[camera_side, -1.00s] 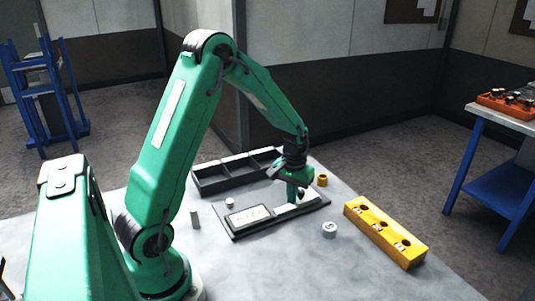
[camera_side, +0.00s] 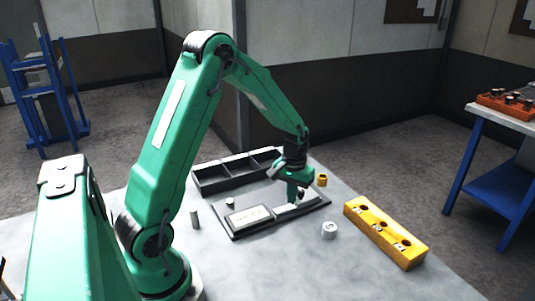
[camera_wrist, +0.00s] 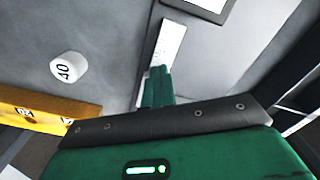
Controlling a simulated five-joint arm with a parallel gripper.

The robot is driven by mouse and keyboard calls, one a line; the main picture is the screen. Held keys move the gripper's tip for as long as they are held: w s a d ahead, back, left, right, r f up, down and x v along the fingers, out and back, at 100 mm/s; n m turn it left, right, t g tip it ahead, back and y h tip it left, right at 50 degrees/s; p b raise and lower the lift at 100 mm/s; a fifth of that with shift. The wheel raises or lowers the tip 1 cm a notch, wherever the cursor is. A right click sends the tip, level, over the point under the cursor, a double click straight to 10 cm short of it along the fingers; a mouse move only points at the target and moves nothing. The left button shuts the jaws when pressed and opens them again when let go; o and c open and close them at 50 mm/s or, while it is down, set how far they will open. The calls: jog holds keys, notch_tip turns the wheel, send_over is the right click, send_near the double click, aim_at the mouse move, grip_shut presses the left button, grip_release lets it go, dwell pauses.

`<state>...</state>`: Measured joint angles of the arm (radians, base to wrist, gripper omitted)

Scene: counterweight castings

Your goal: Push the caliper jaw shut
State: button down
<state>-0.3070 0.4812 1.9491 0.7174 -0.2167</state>
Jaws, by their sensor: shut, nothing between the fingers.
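A dark flat plate (camera_side: 236,234) lies on the table and carries a framed white panel (camera_side: 250,216) and a pale strip (camera_side: 297,209). In the wrist view the pale strip (camera_wrist: 176,36) has small dark marks, and the panel's corner (camera_wrist: 208,4) shows at the top edge. I cannot make out clearly which part is the caliper jaw. My green gripper (camera_side: 298,202) is shut and empty, pointing down at the strip. In the wrist view its fingertips (camera_wrist: 158,73) overlap the strip's near end; whether they touch it is unclear.
A yellow block with holes (camera_side: 385,233) and a white round weight (camera_side: 329,230) marked 40 in the wrist view (camera_wrist: 68,67) stand to the right. A dark compartment tray (camera_side: 212,184) lies behind the plate. A brass-coloured piece (camera_side: 322,180) and a grey pin (camera_side: 194,218) stand nearby.

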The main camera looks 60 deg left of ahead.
jog(key=shift+w+r, duration=0.3)
notch_tip(320, 180, up, 6)
jog(key=shift+s+r, duration=0.2)
jog(key=shift+r, duration=0.05)
dwell(0.9)
dwell(0.3)
jog(key=s+d+r+m+t, duration=0.3)
jog(key=s+d+r, duration=0.4)
jog(key=r, duration=0.3)
jog(key=s+d+r+m+t, duration=0.2)
jog(key=s+d, duration=0.4)
jog(key=s, duration=0.5)
notch_tip(320, 180, up, 2)
jog(key=shift+s+m+t, duration=0.2)
jog(key=shift+m+t, duration=0.1)
jog(key=shift+m, duration=0.2)
